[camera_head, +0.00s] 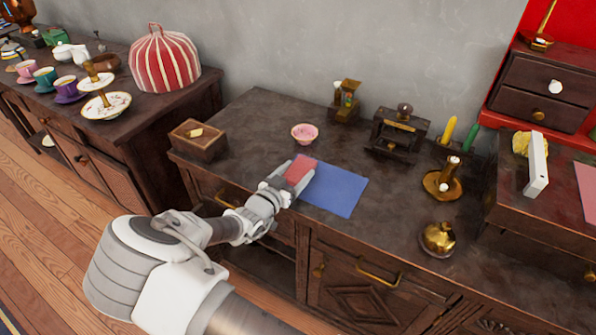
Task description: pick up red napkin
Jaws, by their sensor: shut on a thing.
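The red napkin (299,170) is a small flat red piece at the left end of a blue sheet (338,189) on the dark cabinet top. My gripper (294,174) reaches in from the lower left, with one finger on each side of the napkin. It is shut on the napkin. The near part of the napkin is hidden by my gripper. I cannot tell whether the napkin touches the surface or is slightly above it.
A pink bowl (305,133) stands just behind my gripper, and a wooden box (199,140) stands to the left. A brass candle holder (443,184), a gold pot (438,238) and a small dark stove-like object (398,131) are to the right. The cabinet's front edge is below my gripper.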

